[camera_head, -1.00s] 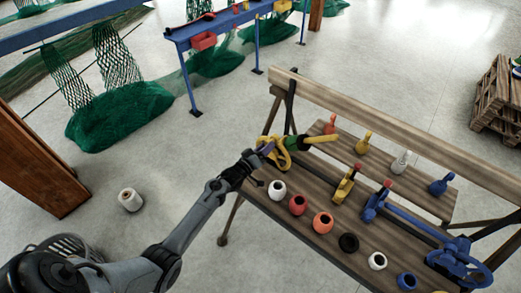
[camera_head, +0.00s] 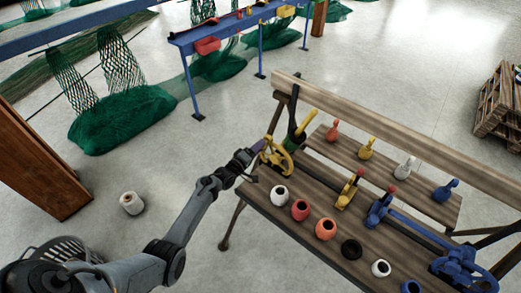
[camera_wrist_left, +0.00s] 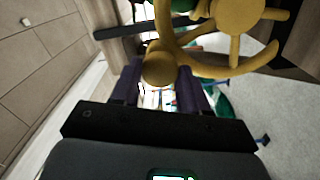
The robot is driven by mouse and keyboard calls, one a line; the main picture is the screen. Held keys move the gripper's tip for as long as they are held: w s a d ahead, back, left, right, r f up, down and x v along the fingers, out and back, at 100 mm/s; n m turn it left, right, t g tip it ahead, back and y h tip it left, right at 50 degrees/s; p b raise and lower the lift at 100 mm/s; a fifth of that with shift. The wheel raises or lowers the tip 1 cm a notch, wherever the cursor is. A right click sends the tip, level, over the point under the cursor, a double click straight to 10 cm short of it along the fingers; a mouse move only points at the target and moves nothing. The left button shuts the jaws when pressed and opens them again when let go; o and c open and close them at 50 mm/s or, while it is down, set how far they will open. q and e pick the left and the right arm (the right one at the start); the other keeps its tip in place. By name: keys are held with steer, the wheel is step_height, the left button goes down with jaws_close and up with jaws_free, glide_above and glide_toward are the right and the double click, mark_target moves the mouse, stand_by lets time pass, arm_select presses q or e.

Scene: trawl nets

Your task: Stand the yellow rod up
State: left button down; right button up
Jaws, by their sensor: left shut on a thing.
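The yellow rod (camera_head: 305,121) rises from a green collar (camera_head: 292,142) at the bench's left end in the head view. It stands steeply, leaning to the right. A yellow handwheel (camera_head: 276,157) sits just in front of it; the wrist view shows this wheel (camera_wrist_left: 237,20) close up, with a round knob (camera_wrist_left: 159,66) on its rim. My left gripper (camera_head: 258,148) is at the wheel's left side, its dark fingers (camera_wrist_left: 158,88) shut on the knob. Part of the green collar shows at the wrist view's top edge. The right gripper is not in view.
The wooden bench (camera_head: 335,257) carries a yellow clamp (camera_head: 347,190), a blue clamp (camera_head: 378,203) and a row of coloured pots (camera_head: 325,228). Several coloured bottle-like pieces (camera_head: 366,148) stand on the rear shelf. A white spool (camera_head: 131,202) stands on open floor at left.

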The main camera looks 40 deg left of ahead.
arm_select(q)
steer(key=a+f+n, duration=0.1)
steer(key=n, duration=0.1)
steer(key=a+f+n+b, duration=0.1)
steer(key=a, duration=0.1)
steer(key=shift+s+f+n, duration=0.1)
steer(key=shift+f+n, duration=0.05)
steer(key=shift+n, duration=0.25)
steer(key=shift+f, duration=0.1)
stand_by(0.5)
steer(key=c, duration=0.6)
jaws_free()
steer(key=shift+a, duration=0.1)
steer(key=shift+o, duration=0.2)
steer(key=shift+s, duration=0.1)
steer(key=s+p, duration=0.2)
steer(key=s, duration=0.8)
steer(key=shift+s+d, duration=0.25)
steer(key=shift+s, duration=0.05)
